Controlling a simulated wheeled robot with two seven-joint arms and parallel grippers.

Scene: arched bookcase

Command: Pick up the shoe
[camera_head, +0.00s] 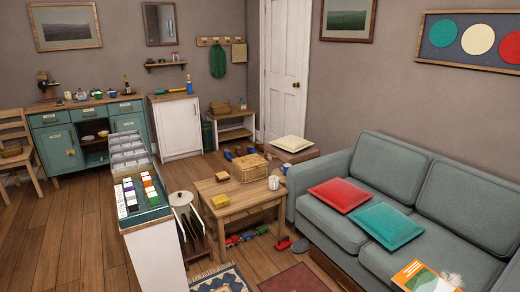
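I cannot single out one clear shoe. A small dark grey rounded item (300,245), perhaps a slipper or shoe, lies on the floor by the front of the sofa, with a reddish item (282,243) just left of it. Small blue items (228,155), perhaps footwear, are on the floor near the low white shelf bench; they are too small to make out. Neither of my grippers shows in this view.
A wooden coffee table (250,205) stands left of the grey-green sofa (330,220). Toy train pieces (245,237) lie under it. A white record cabinet (158,265) and rugs (298,280) are in front. Wooden floor (75,240) is open at left.

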